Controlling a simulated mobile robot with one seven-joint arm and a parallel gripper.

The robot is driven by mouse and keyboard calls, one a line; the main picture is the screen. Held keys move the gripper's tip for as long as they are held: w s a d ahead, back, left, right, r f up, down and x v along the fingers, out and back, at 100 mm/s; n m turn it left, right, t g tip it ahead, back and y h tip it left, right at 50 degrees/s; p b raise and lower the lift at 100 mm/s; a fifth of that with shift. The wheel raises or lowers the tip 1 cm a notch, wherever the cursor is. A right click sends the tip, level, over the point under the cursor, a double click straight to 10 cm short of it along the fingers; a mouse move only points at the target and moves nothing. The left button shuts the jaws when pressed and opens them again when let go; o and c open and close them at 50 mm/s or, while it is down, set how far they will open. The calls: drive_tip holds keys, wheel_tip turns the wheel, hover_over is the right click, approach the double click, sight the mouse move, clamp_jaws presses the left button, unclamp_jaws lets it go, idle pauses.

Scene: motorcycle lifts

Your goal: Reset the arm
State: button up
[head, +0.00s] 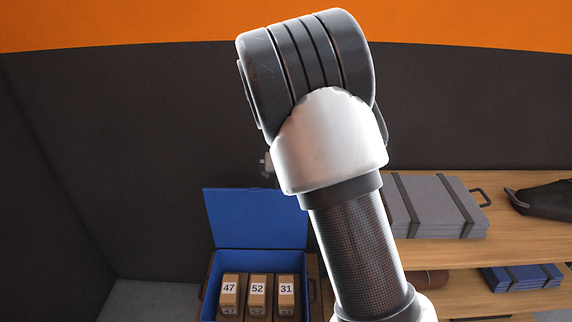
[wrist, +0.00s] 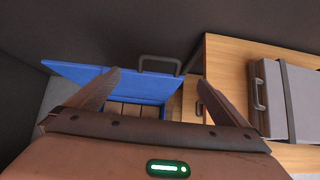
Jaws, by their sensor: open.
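My arm (head: 330,150) rises through the middle of the head view, bent at the top. My gripper (wrist: 158,77) shows in the wrist view with its two fingers spread apart and nothing between them. In the head view the arm hides most or all of it. Beyond the fingers is an open blue box (wrist: 152,112), its lid (wrist: 78,72) raised. The head view also shows this box, with the lid (head: 255,218) standing up behind it and numbered blocks inside, marked 47 (head: 229,288), 52 (head: 257,289) and 31 (head: 286,289).
A wooden shelf (head: 530,240) stands at the right. A blue case (head: 522,278) lies on the lower level. A dark wall closes the back. Floor (head: 150,300) shows left of the box.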

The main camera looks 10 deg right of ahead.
drive_tip(key=s+d+r+m+t+h, duration=0.1)
drive_tip(key=d+r+m, duration=0.2)
drive_tip(key=r+m, duration=0.15)
drive_tip(key=s+d+r+m, duration=0.2)
drive_tip(key=r+m, duration=0.2)
drive_tip(key=r, duration=0.2)
drive_tip(key=s+d+r+m+h, duration=0.1)
drive_tip(key=s+d+r+m, duration=0.25)
drive_tip(key=s+m, duration=0.25)
drive_tip(key=s+d+r+m+h, duration=0.1)
drive_tip(key=s+d+r+m, duration=0.25)
drive_tip(key=s+m, duration=0.25)
drive_tip(key=s+a+m+g+y, duration=0.1)
drive_tip(key=s+a+m, duration=0.2)
drive_tip(key=s, duration=0.4)
drive_tip(key=s+a+m+g+y, duration=0.1)
drive_tip(key=s+a+m, duration=0.2)
drive_tip(key=s+m, duration=0.3)
drive_tip(key=s+a+m+g+y, duration=0.1)
drive_tip(key=s+a+m+y, duration=0.1)
drive_tip(key=s, duration=0.8)
drive_tip(key=a+m, duration=0.1)
drive_tip(key=m, duration=0.1)
drive_tip(key=shift+s+m+g, duration=0.25)
drive_tip(key=shift+m+g, duration=0.1)
drive_tip(key=shift+g, duration=0.05)
